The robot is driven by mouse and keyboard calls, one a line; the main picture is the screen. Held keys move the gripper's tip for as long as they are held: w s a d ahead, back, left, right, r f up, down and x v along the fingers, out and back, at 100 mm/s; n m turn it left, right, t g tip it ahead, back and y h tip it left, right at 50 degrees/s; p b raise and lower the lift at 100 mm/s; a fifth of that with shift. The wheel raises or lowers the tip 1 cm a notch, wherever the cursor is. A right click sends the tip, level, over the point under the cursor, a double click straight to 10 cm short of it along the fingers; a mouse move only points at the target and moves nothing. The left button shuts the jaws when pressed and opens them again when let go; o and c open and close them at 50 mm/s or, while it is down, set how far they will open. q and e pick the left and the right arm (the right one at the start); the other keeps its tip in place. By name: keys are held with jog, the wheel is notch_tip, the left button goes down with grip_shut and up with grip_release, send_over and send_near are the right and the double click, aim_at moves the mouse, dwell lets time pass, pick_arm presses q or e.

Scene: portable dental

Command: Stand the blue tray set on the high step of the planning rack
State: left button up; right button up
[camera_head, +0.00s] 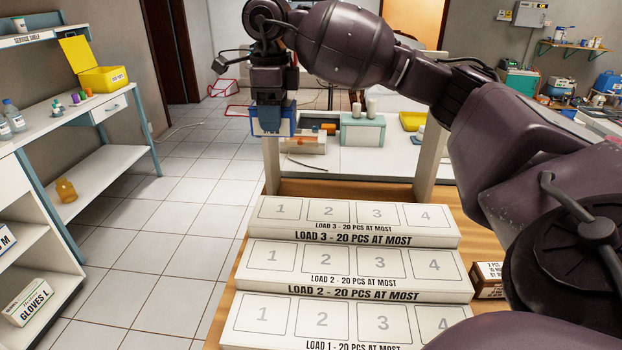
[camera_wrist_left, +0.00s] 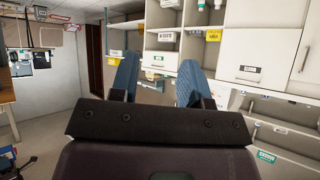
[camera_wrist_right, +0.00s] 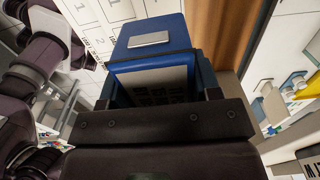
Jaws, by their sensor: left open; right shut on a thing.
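My right gripper (camera_head: 276,116) is shut on the blue tray set (camera_head: 259,127) and holds it in the air beyond the rack's back left corner. In the right wrist view the tray set (camera_wrist_right: 152,30) is a blue case with a pale label, and a white panel shows inside its blue rim. The planning rack has three white steps: a low one (camera_head: 240,320), a middle one (camera_head: 247,268) and the high step (camera_head: 266,213), marked LOAD 3, at the back. All visible slots, numbered 1 to 4, are empty. My left gripper (camera_wrist_left: 158,84) is open and empty, outside the head view.
The rack stands on a wooden table (camera_head: 228,308). Small boxes (camera_head: 487,279) lie to its right. Beyond it a white bench (camera_head: 345,161) holds a teal-and-white box (camera_head: 363,130). My right arm crosses the right side. A shelf unit (camera_head: 40,260) stands left, with open floor between.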

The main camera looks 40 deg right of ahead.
send_over(281, 209)
notch_tip(281, 209, down, 6)
notch_tip(281, 209, down, 8)
jog(key=shift+r+b, duration=0.1)
jog(key=shift+b, duration=0.7)
jog(key=shift+f, duration=0.4)
notch_tip(281, 209, down, 4)
jog(key=shift+r+b, duration=0.1)
jog(key=shift+b, duration=0.25)
jog(key=shift+f, duration=0.2)
pick_arm(q)
jog(key=shift+s+a+f, duration=0.1)
jog(key=shift+s+f, duration=0.1)
jog(key=shift+f, duration=0.35)
jog(key=shift+s+f, duration=0.2)
jog(key=shift+f, duration=0.3)
pick_arm(e)
jog(key=shift+r, duration=0.1)
jog(key=o, duration=1)
